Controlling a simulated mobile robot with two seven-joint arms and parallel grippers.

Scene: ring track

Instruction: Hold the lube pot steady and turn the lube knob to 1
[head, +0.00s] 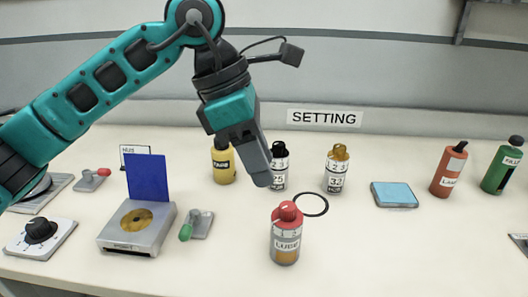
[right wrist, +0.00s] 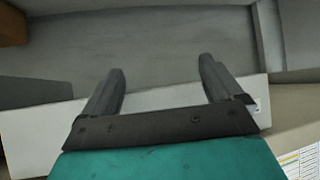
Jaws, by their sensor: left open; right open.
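The lube pot (head: 286,243) stands upright near the front middle of the table in the head view. It has a red top, a label reading LUBE and an amber lower part. The red lube knob (head: 288,212) sits on its top, above a collar with numbers; I cannot tell its setting. My left gripper (head: 262,178) is open and empty, above and behind the pot, apart from it. My right gripper (right wrist: 158,82) shows only in the right wrist view, open with nothing between its fingers.
A black ring (head: 312,205) lies just behind the pot. Behind stand a yellow bottle (head: 223,165), a black-topped pot (head: 279,168) and a gold-topped pot (head: 337,170). A silver device with a blue panel (head: 148,178) is left. Table to the pot's right is clear.

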